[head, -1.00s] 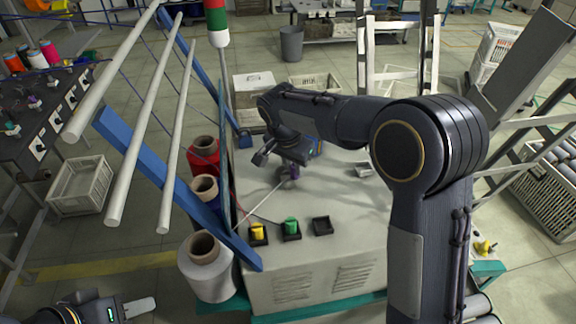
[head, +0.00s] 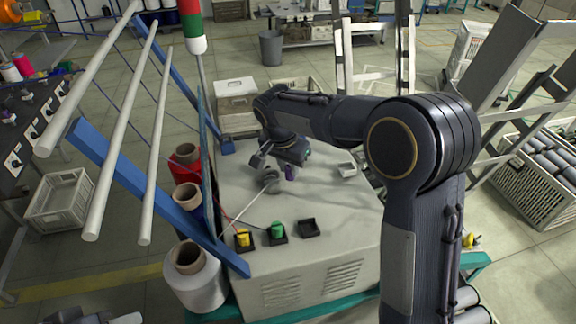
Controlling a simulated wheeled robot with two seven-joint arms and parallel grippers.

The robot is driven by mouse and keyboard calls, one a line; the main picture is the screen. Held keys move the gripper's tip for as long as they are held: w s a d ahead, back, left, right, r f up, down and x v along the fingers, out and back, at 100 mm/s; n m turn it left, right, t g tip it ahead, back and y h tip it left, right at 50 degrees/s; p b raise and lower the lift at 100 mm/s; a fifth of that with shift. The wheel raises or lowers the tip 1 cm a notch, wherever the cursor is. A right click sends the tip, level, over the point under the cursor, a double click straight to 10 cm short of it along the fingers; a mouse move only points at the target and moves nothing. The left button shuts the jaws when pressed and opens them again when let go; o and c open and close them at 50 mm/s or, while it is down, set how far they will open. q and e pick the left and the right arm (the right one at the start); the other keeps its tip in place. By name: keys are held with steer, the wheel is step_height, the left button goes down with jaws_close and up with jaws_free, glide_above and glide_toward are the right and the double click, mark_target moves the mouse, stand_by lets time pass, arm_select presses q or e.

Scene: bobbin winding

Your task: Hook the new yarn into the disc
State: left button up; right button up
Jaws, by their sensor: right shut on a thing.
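The small grey disc (head: 268,180) sits on top of the beige machine (head: 330,232). A thin pale yarn (head: 245,211) runs from the machine's left edge up to the disc.
Yarn cones (head: 196,277) stand left of the machine, below slanted white rods (head: 157,150) and a blue beam. A red thread runs near the buttons.

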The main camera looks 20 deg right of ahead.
steer(key=shift+d+r+p, duration=0.25)
steer(key=shift+r+p, duration=0.6)
steer(key=shift+r, duration=0.35)
steer(key=shift+d+r+p, duration=0.2)
steer(key=shift+r+p, duration=0.65)
steer(key=shift+r, duration=0.3)
